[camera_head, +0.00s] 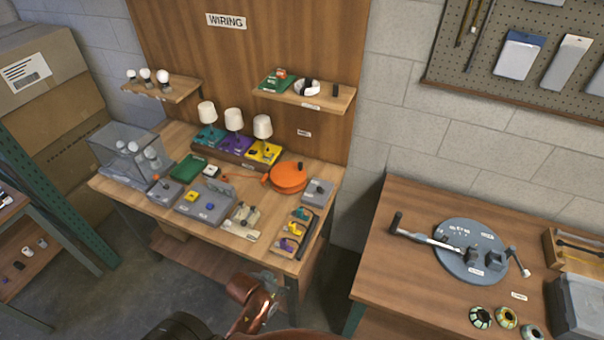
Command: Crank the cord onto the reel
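The orange reel (287,179) lies flat on the right part of the wiring bench, with a small dark knob (299,166) on its top. A copper-coloured part of my own arm (250,300) shows at the bottom middle, in front of the bench and well apart from the reel. My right gripper is not in view.
Small lamps (234,119) stand behind the reel, with a shelf (335,101) above. A grey box (318,191) sits to its right, and grey fixtures (203,205) to its left. A second table (388,262) with a round grey fixture (453,267) stands at right, across a gap.

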